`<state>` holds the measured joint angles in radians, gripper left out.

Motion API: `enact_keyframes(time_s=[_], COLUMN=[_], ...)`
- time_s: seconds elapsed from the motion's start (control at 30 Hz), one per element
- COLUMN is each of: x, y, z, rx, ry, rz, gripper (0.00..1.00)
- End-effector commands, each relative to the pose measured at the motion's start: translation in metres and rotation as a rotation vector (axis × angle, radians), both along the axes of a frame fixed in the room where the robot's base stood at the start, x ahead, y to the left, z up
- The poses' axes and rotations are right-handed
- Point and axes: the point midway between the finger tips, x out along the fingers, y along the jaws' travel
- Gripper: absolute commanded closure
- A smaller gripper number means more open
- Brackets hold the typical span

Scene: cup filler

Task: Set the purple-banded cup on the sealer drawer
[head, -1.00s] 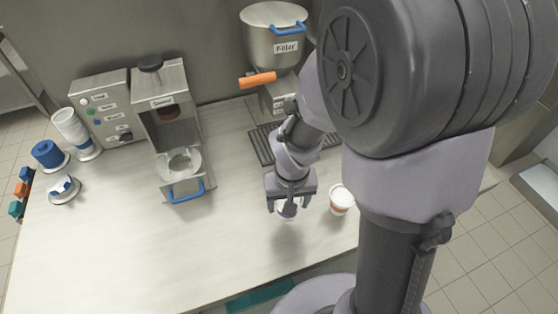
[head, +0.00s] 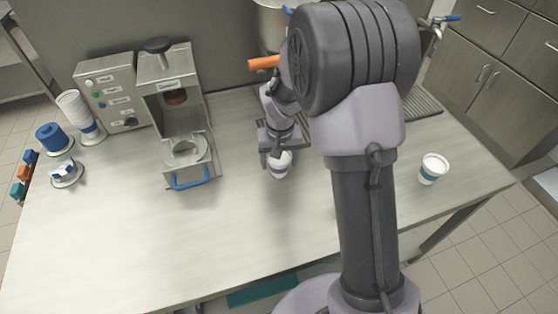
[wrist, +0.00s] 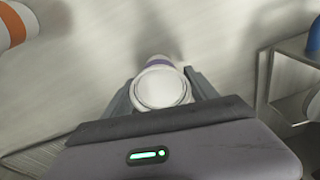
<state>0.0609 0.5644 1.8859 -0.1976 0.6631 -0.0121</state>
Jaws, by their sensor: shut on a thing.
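The purple-banded cup (head: 279,168) is white and upright below my gripper (head: 277,152), over the middle of the counter. In the wrist view the cup (wrist: 162,86) shows its round white top between the two fingers (wrist: 163,92), with its purple band just beyond. My gripper is shut on it. I cannot tell its exact height above the counter. The sealer (head: 172,97) stands to the left of the gripper. Its drawer (head: 200,163) is out at the front, with a round holder and a blue handle (head: 190,181); no cup shows in it. The drawer also shows at right in the wrist view (wrist: 290,48).
An orange-banded cup (wrist: 16,24) is at the wrist view's top left; my arm hides it in the head view. A teal-banded cup (head: 433,169) stands at the counter's right. Stacked cups (head: 78,115) and a blue item (head: 50,138) are far left. Counter before the sealer is clear.

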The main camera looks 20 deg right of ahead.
Motion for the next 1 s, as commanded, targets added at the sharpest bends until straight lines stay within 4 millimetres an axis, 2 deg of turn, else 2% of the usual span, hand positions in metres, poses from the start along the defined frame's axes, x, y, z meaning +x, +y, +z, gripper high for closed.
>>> enact_keyframes(time_s=[0.07,0.1,0.2,0.47,0.57,0.8,0.9,1.0], x=[0.0,0.0,0.0,0.0,0.0,-0.008,-0.011,-0.013], y=[0.0,0.0,0.0,0.0,0.0,0.001,0.002,0.002], z=[-0.004,-0.004,-0.003,-0.003,0.007,0.074,0.098,0.113], rx=[0.0,0.0,0.0,0.0,0.0,-0.001,0.001,0.0], ry=[0.0,0.0,0.0,0.0,-0.001,-0.003,-0.003,-0.001], rz=[0.0,0.0,0.0,0.0,-0.001,0.0,-0.001,0.0], gripper=[0.88,0.29,0.11,0.11,0.11,0.11,0.11,0.11])
